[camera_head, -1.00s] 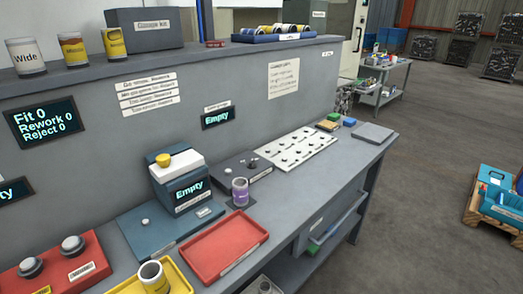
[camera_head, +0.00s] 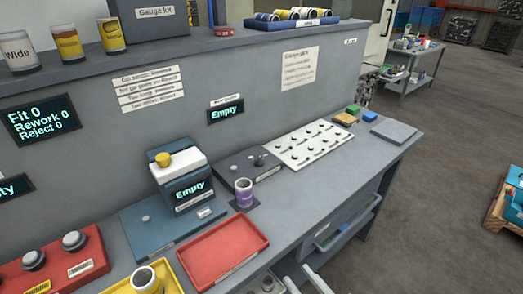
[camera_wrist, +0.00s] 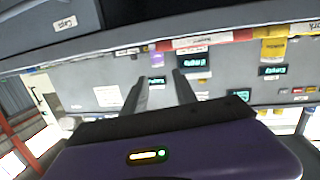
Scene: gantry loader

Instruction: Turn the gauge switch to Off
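A dark grey box (camera_head: 248,166) with small knobs and a label stands on the bench, right of the gauge unit; I cannot read its label or tell the knob's setting. The blue gauge unit (camera_head: 183,186) has a white top, a yellow knob (camera_head: 164,160) and a screen reading Empty. A purple-banded cup (camera_head: 244,192) stands just in front of the dark box. In the wrist view my gripper (camera_wrist: 159,80) is open and empty, its two fingers apart and clear of the bench things. Pale parts at the head view's bottom edge seem to be my arm.
A white pegged board (camera_head: 307,144) lies behind right. The upright back panel (camera_head: 150,125) bounds the bench. Bare bench lies right of the red tray.

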